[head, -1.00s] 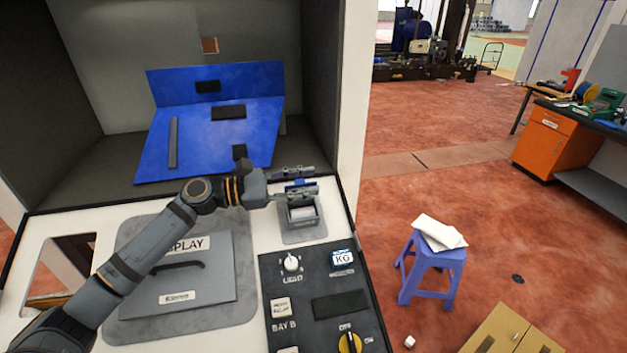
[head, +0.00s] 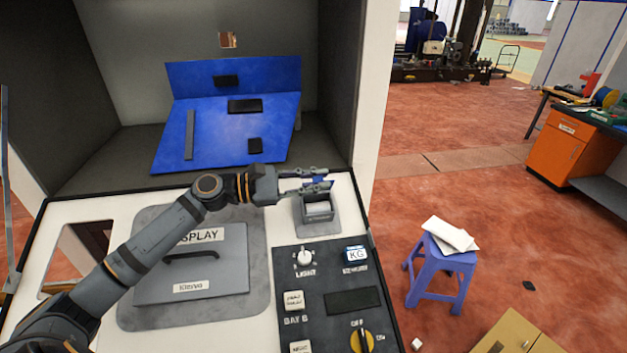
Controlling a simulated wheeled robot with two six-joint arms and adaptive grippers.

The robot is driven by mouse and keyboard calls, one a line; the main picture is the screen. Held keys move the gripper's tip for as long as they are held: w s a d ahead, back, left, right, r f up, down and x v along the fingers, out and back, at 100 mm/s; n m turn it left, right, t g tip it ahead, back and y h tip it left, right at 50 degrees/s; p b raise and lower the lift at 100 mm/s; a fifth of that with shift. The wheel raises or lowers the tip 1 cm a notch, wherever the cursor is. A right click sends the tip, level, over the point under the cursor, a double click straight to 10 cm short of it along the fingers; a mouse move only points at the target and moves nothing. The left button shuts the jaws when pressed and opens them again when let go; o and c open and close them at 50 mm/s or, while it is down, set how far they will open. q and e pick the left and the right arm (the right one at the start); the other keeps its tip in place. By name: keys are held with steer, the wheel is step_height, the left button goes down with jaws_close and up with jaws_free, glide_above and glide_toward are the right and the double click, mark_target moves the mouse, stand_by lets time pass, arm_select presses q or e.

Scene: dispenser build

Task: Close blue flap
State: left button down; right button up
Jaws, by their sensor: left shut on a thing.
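A small blue flap (head: 316,183) shows between the fingertips of my left gripper (head: 308,181), at the back edge of a small grey open-topped box (head: 318,209). The gripper is shut on the flap, and its fingers hide most of it. The flap stands above the box opening, which shows something pale inside. The box sits on a grey plate at the right of the white counter. My right gripper is not in view.
A large blue L-shaped panel (head: 223,132) with black pieces stands in the grey recess behind. The grey DISPLAY cover (head: 195,268) lies below my left arm. A black control panel (head: 325,300) with knobs is in front of the box. A purple stool (head: 440,270) stands right, on the floor.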

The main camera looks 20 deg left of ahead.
arm_select(q)
steer(key=m, duration=0.1)
steer(key=s+m, duration=0.1)
steer(key=shift+d+f+m+b, duration=0.3)
steer(key=shift+f+m+b, duration=0.05)
steer(key=shift+m+b, duration=0.05)
steer(key=shift+s+d+f+m, duration=0.2)
steer(key=shift+m, duration=0.8)
